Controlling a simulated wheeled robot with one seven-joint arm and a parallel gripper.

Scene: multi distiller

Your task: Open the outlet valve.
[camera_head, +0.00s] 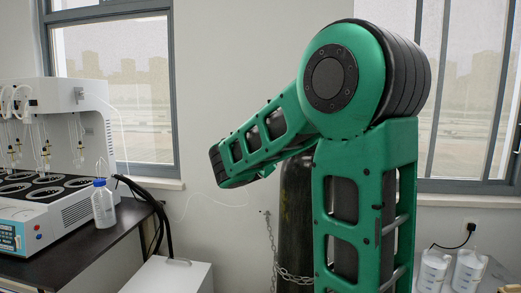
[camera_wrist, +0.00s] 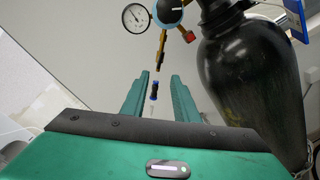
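In the wrist view, a dark gas cylinder (camera_wrist: 250,75) stands at the right. At its top is a regulator with a round white gauge (camera_wrist: 136,17) and a light-blue-rimmed round part (camera_wrist: 168,12). A brass fitting (camera_wrist: 160,55) leads from the regulator down to a small black and blue piece (camera_wrist: 154,90). I cannot tell for sure which part is the outlet valve. My gripper (camera_wrist: 158,82) is open, and the black and blue piece appears between its two green fingers; no contact shows. In the head view my green arm hides the gripper and most of the cylinder (camera_head: 296,215).
In the head view a chain (camera_head: 272,250) runs at the cylinder. At the left, a dark bench (camera_head: 85,248) holds a white distiller (camera_head: 60,115) and a blue-capped bottle (camera_head: 103,205). A white box (camera_head: 170,277) stands beside it. White bottles (camera_head: 468,270) are at the right.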

